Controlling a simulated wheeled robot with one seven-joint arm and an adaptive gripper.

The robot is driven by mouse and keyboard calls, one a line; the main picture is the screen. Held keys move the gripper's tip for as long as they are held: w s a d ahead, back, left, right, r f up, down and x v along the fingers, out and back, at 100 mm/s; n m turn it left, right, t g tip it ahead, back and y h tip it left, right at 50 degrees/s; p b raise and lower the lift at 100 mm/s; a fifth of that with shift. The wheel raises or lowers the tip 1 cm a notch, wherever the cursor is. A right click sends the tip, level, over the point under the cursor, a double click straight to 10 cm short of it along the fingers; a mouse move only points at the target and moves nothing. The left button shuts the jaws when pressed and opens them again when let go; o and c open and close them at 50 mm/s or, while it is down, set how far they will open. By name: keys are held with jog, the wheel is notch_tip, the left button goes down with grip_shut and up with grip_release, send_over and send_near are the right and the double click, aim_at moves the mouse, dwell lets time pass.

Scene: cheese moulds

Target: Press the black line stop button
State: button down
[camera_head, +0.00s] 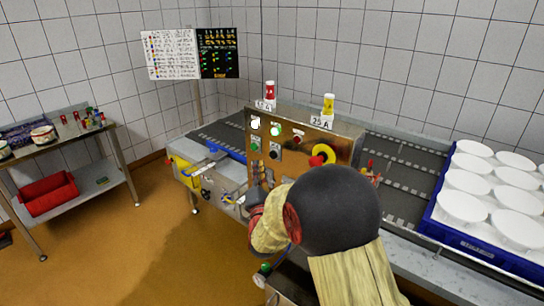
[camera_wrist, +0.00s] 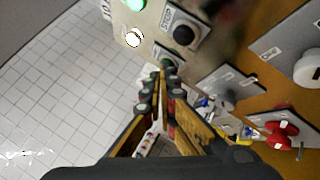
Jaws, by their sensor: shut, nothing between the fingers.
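The black stop button (camera_wrist: 183,35) sits on a light plate marked STOP in the wrist view, on the metal control panel. In the head view it is the dark button (camera_head: 275,152) low on the panel's left part. My gripper (camera_wrist: 166,70) is shut and empty. In the wrist view its fingertips are just below and left of the black button, over a neighbouring plate with a green button (camera_wrist: 167,57) that they partly cover. I cannot tell whether they touch the panel.
A red mushroom button on yellow (camera_head: 322,154) is at the panel's right. A conveyor (camera_head: 398,160) runs behind it. A blue crate (camera_head: 470,246) of white moulds stands at right. A side table (camera_head: 70,140) with a red bin (camera_head: 48,194) is at left.

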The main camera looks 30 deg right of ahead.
aim_at(267, 161)
jog(key=shift+w+d+b, duration=0.2)
jog(key=shift+w+d, duration=0.1)
jog(key=shift+d, duration=0.45)
jog(key=shift+w+d+b, duration=0.2)
jog(key=shift+w+d, duration=0.05)
jog(key=shift+d, duration=0.5)
jog(key=shift+d, duration=0.15)
jog(key=shift+w+d+b, duration=0.15)
jog(key=shift+d+b, duration=0.1)
jog(key=shift+b, duration=0.1)
jog(key=shift+w+d, duration=0.15)
jog(key=shift+d, duration=0.35)
dwell(1.0)
jog(key=shift+a+b, duration=0.1)
jog(key=shift+b, duration=0.2)
jog(key=shift+s+a, duration=0.3)
jog(key=shift+a, duration=0.5)
jog(key=shift+a, duration=0.1)
jog(key=a, duration=0.1)
jog(key=s+a, duration=0.1)
jog(key=a, duration=0.2)
jog(key=shift+s+a+b, duration=0.3)
jog(key=shift+s+b, duration=0.05)
jog(key=shift+b, duration=0.05)
